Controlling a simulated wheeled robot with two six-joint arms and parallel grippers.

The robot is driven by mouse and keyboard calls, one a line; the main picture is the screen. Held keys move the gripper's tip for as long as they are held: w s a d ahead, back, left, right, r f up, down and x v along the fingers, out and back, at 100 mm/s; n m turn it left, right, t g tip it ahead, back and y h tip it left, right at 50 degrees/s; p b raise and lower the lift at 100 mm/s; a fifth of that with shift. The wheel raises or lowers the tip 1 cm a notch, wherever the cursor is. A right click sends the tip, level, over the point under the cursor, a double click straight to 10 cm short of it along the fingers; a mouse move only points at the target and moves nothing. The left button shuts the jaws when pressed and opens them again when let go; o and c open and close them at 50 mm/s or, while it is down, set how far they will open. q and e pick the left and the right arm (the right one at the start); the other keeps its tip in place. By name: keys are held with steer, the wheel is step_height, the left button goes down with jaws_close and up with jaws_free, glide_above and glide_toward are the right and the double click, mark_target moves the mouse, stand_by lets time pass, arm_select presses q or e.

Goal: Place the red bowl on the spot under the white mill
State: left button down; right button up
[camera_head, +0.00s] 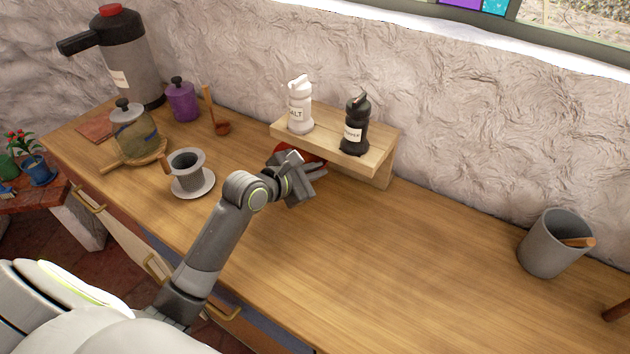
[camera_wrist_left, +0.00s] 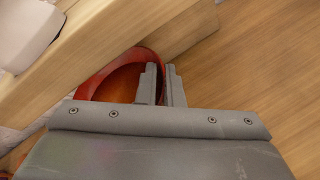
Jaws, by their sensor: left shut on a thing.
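The white mill (camera_head: 299,112) stands upright on the left part of a small wooden shelf (camera_head: 372,165) on the counter. The red bowl (camera_head: 312,155) is at the shelf's left front, mostly hidden behind my left gripper (camera_head: 303,172). In the left wrist view the red bowl (camera_wrist_left: 115,78) is partly under the shelf board, below the white mill (camera_wrist_left: 27,30). My left gripper's fingers (camera_wrist_left: 163,85) are shut on the bowl's near rim. My right gripper is not in view.
A black mill (camera_head: 355,128) stands right of the white one. A grey cup on a saucer (camera_head: 193,190) stands left of my arm. A grey pot (camera_head: 553,243) is at the far right. The counter's middle right (camera_head: 420,260) is clear.

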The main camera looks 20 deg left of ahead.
arm_select(q)
step_height(320, 180, down, 3)
steer(key=shift+r, duration=0.1)
steer(key=shift+f, duration=0.3)
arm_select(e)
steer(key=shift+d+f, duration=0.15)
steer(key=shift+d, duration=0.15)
arm_select(q)
steer(key=shift+f, duration=0.1)
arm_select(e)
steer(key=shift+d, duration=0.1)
arm_select(q)
steer(key=c, duration=1.6)
jaws_free()
steer(key=shift+o, duration=0.2)
